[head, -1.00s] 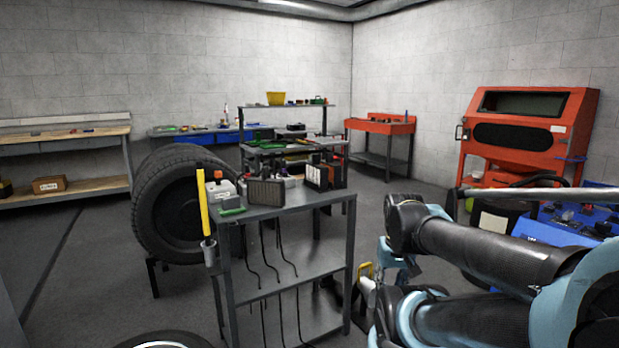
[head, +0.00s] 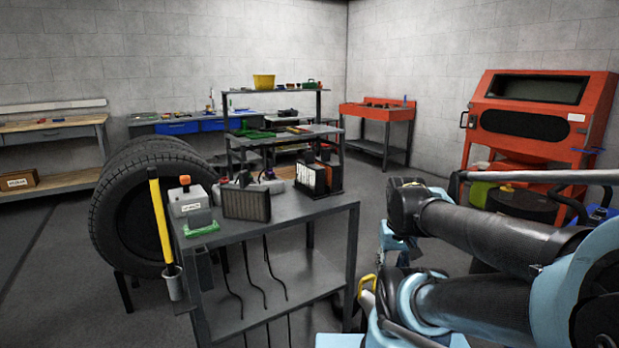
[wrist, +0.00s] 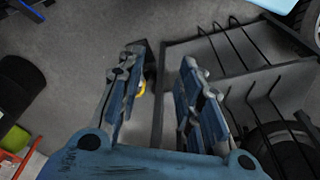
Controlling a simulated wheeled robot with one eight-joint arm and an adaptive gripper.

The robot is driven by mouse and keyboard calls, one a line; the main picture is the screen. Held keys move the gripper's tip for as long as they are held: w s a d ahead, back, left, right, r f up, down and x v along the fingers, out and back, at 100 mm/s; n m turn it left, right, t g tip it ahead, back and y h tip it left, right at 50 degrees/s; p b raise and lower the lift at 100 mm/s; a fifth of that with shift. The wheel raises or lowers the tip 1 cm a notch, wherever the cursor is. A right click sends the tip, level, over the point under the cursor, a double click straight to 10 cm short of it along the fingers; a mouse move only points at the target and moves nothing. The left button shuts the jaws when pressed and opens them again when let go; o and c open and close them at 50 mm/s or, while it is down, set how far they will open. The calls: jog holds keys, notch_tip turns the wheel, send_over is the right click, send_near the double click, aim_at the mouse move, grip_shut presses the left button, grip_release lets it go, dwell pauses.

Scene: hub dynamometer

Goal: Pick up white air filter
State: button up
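A white pleated air filter (head: 306,178) stands upright in a black rack on top of the grey metal cart (head: 290,208). Darker and orange-edged pieces stand beside it in the same rack. A separate dark-framed filter (head: 246,204) stands on the cart top to the left. My gripper (wrist: 161,58) is open and empty in the wrist view, its two blue fingers apart over the floor. The cart's frame shows to its right, and the white filter is not in that view. In the head view my arm is folded right of the cart, apart from the filter.
A tire (head: 150,205) stands left of the cart. A yellow-handled tool (head: 160,215) hangs at the cart's left corner. Black cables (head: 265,275) hang below its top. An orange blast cabinet (head: 540,120) stands at the right. Floor between cart and cabinet is partly open.

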jog(key=shift+o, duration=1.4)
jog(key=shift+w, duration=0.1)
jog(key=shift+o, duration=1.4)
notch_tip(320, 180, up, 2)
jog(key=shift+a, duration=0.1)
notch_tip(320, 180, up, 28)
jog(key=n+t+y, duration=0.2)
jog(key=n+y, duration=0.1)
jog(key=n, duration=0.4)
send_over(309, 164)
jog(key=s+d, duration=0.3)
jog(key=shift+g+h, duration=0.3)
jog(key=x, duration=1.6)
jog(key=shift+w+a+f, duration=0.15)
jog(key=shift+w+f, duration=0.05)
